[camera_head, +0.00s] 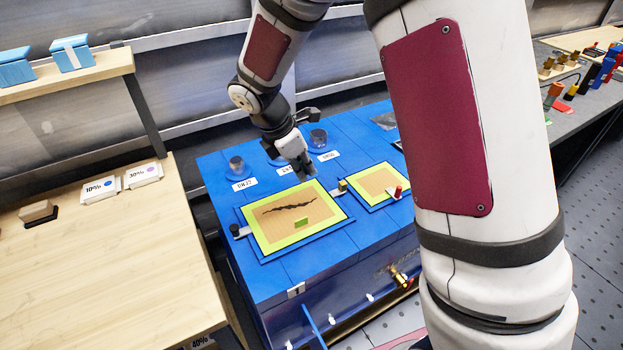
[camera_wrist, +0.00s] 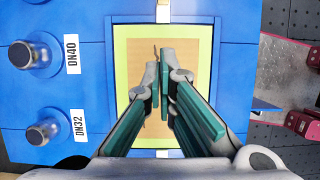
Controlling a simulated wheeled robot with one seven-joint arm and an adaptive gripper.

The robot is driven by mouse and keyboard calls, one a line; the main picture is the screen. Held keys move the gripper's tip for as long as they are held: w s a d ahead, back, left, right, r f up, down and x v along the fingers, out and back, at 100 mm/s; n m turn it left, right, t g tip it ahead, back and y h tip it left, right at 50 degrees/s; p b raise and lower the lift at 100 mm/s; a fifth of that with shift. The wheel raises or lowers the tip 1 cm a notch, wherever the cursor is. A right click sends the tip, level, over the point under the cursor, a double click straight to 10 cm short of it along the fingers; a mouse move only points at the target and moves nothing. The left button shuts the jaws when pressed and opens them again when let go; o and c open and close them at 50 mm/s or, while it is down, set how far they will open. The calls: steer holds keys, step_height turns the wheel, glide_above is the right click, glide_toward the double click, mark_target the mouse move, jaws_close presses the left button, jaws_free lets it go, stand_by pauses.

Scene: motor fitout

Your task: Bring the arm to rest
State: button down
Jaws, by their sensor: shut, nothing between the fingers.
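My gripper (camera_head: 305,176) is shut and empty at the end of my arm. In the head view it points down near the far edge of the larger yellow-green framed panel (camera_head: 265,238).
The blue bench (camera_head: 220,172) carries a smaller framed panel (camera_head: 376,182) and round stubs, one beside a DN32 label (camera_wrist: 79,123) and one beside DN40 (camera_wrist: 72,54). A wooden table (camera_head: 90,260) stands left. A grey bench with tools (camera_head: 590,100) stands right.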

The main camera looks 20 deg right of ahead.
steer(key=shift+a+r, duration=0.25)
steer(key=shift+r, duration=0.35)
steer(key=s+d+r+m+t+y+p, duration=0.15)
steer(key=s+d+r+m, duration=0.25)
steer(key=s+r+m, duration=0.75)
steer(key=s+r+m+t+y, duration=0.1)
steer(key=s+r+m, duration=0.3)
steer(key=s, duration=0.5)
steer(key=s+r+m+t+y+p, duration=0.1)
steer(key=s+r+m, duration=0.3)
steer(key=s, duration=0.5)
steer(key=shift+a+r+m+y, duration=0.2)
steer(key=shift+r+m+y, duration=0.15)
steer(key=shift+r+y, duration=0.15)
